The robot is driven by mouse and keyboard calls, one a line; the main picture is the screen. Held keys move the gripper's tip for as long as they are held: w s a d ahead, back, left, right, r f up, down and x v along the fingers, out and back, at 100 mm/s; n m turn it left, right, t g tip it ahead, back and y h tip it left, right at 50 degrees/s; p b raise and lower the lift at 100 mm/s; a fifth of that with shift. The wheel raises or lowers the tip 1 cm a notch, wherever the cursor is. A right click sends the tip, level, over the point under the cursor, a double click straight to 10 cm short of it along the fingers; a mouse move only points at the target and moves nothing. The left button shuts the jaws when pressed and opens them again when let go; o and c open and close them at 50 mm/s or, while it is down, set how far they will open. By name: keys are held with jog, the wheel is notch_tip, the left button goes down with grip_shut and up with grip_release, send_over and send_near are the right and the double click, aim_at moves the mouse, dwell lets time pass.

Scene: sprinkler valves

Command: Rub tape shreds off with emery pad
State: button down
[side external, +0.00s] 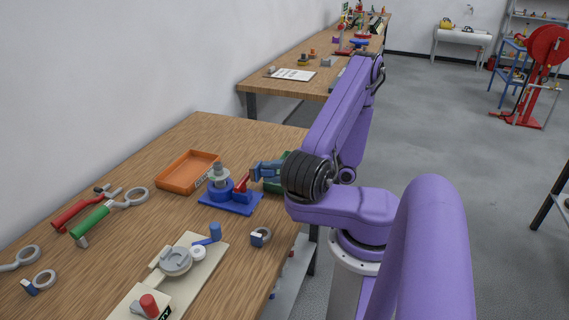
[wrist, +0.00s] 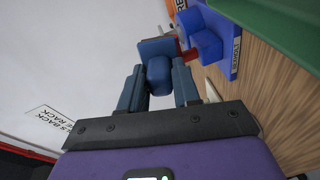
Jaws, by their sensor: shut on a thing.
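My gripper (wrist: 158,88) is shut on a dark blue tool (wrist: 157,70), a rounded grip with a wider block at its far end. It looks like the emery pad, but its rubbing face is hidden. In the side view my gripper (side external: 261,172) holds it level at the right of a blue stand (side external: 231,205). The stand carries a grey-green valve part (side external: 219,175) on a blue round seat and has a red piece (side external: 241,187) facing the tool. I cannot tell whether tool and stand touch. Tape shreds are too small to make out.
An orange tray (side external: 170,184) lies behind the stand, and a green bin is partly hidden behind my gripper. A beige board (side external: 206,258) with a grey round fitting is in front. A tape roll (side external: 261,236) sits near the table edge. Red- and green-handled tools (side external: 95,220) lie left.

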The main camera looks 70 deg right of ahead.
aim_at(246, 176)
jog(key=shift+w+a+r, duration=0.1)
jog(key=shift+a+r, duration=0.3)
jog(key=shift+a, duration=0.3)
jog(key=shift+w+a+r, duration=0.1)
jog(key=shift+a+r, duration=0.25)
jog(key=shift+a, duration=0.35)
jog(key=shift+w, duration=3.65)
jog(key=shift+a, duration=0.1)
jog(key=shift+a, duration=0.55)
jog(key=shift+d, duration=0.15)
jog(key=shift+d, duration=1.05)
jog(key=shift+a, duration=0.15)
